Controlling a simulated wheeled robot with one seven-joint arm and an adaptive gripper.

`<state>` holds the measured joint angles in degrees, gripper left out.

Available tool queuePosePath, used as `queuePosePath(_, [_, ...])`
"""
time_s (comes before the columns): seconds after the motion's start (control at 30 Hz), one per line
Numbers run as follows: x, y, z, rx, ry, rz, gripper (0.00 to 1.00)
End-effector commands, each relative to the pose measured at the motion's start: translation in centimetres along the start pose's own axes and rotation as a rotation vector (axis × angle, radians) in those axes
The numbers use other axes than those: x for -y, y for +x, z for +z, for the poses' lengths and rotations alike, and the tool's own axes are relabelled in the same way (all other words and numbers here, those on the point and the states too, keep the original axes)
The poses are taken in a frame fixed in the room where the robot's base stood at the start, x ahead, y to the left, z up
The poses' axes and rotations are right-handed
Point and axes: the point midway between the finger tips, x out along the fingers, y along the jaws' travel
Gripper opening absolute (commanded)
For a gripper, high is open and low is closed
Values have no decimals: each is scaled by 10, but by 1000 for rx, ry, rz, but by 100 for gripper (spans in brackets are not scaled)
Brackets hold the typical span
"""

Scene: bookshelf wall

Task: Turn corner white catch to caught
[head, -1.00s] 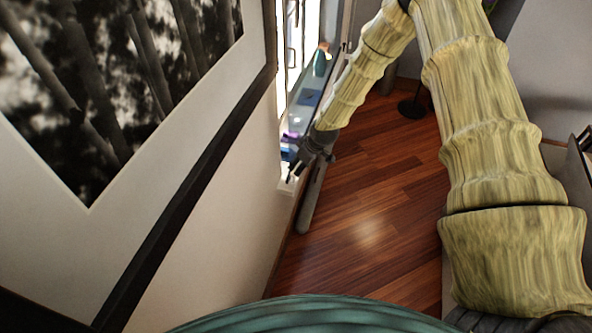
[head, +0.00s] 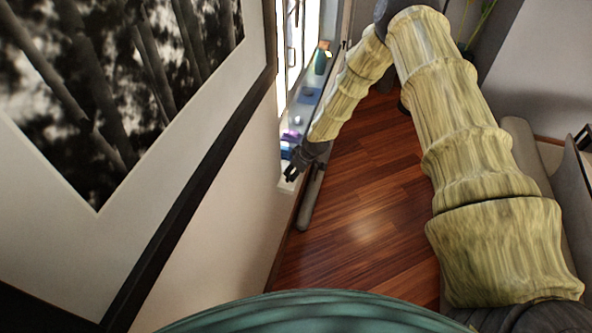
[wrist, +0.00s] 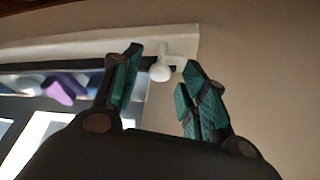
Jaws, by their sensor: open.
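The white catch (wrist: 160,70) shows in the wrist view as a small rounded knob with short arms, near the corner of a white window frame or sill (wrist: 90,46). My gripper (wrist: 163,58) is open, with one teal-padded finger on each side of the catch in that picture. I cannot tell whether either finger touches it, or how deep it sits between them. In the head view my gripper (head: 291,175) is at the near end of the window sill, beside the wall. The catch cannot be made out there.
A bottle (head: 321,58), a blue item (head: 311,95) and purple items (head: 290,134) stand along the sill. A grey rounded bar (head: 311,200) runs below it. A framed picture (head: 110,80) hangs on the left wall. The wooden floor (head: 375,200) is clear.

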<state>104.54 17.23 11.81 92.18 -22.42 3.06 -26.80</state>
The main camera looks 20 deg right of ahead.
Motion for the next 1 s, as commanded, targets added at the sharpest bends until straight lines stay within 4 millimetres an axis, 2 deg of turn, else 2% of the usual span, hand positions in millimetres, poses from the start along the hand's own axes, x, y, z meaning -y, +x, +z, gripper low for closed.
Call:
queuePosePath(0.07, [0,0,0,0,0,0,43])
queuePosePath(0.3, [0,0,0,0,0,0,0])
queuePosePath(0.67, [0,0,1,0,36,17,0])
queuePosePath(1.0, [3,2,0,0,236,102,0])
